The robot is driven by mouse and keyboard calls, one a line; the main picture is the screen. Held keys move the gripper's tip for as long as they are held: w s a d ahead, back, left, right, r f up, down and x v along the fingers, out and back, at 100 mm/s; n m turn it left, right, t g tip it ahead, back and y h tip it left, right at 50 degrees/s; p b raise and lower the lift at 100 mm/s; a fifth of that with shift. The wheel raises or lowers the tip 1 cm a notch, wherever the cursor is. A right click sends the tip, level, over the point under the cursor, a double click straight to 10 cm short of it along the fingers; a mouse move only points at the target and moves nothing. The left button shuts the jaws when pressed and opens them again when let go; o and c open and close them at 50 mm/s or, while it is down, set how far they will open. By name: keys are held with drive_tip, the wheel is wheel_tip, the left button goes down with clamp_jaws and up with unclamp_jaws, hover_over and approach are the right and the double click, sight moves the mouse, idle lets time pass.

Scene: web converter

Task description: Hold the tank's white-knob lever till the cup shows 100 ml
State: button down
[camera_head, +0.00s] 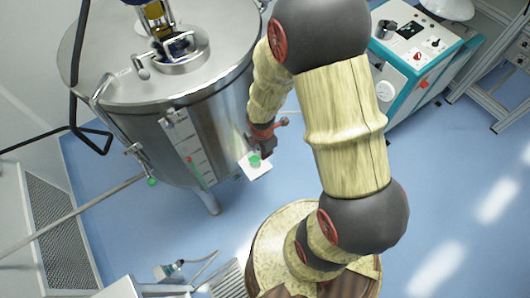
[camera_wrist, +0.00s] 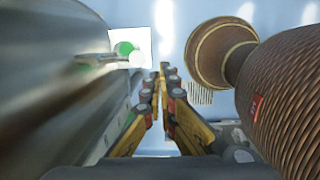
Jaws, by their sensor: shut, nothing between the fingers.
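The steel tank (camera_head: 190,125) stands left of my arm. In the wrist view its wall (camera_wrist: 50,50) fills the left side. A lever with a white knob (camera_wrist: 137,58) sticks out from the wall, left of my gripper (camera_wrist: 163,78). My gripper is shut, empty and apart from the knob. Below the lever, a green round thing, perhaps the cup (camera_wrist: 123,48), is on a white plate (camera_wrist: 143,38). In the head view the green thing (camera_head: 254,160) and plate (camera_head: 257,172) show just below my gripper (camera_head: 262,147). The lever is hidden there, and no ml reading is legible.
A level gauge strip (camera_head: 190,150) runs down the tank's front. A teal and white control cabinet (camera_head: 415,60) stands at the upper right, with metal racks beyond it. A vented panel (camera_head: 60,230) is at lower left. Blue floor (camera_head: 450,180) is clear on the right.

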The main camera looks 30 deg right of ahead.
drive_tip(key=shift+s+a+r, duration=0.1)
drive_tip(key=shift+s+r, duration=0.15)
drive_tip(key=shift+r, duration=0.35)
drive_tip(key=shift+s+r, duration=0.2)
drive_tip(key=shift+r, duration=0.4)
drive_tip(key=s+a+r+m+t+b, duration=0.1)
drive_tip(key=s+a+r+m+b, duration=0.1)
drive_tip(key=r+m, duration=0.4)
drive_tip(key=s+a+r+m+t+b, duration=0.2)
drive_tip(key=s+a+r+m+b, duration=0.1)
drive_tip(key=r+m+b, duration=0.3)
drive_tip(key=s+a+r+m+t+y+b, duration=0.1)
drive_tip(key=s+a+r+m+b, duration=0.2)
drive_tip(key=r+m, duration=0.3)
wheel_tip(320, 180, up, 3)
drive_tip(key=shift+s+a+f+t+b, duration=0.1)
drive_tip(key=shift+s+a+t+b, duration=0.1)
drive_tip(key=shift+s+t+b, duration=0.35)
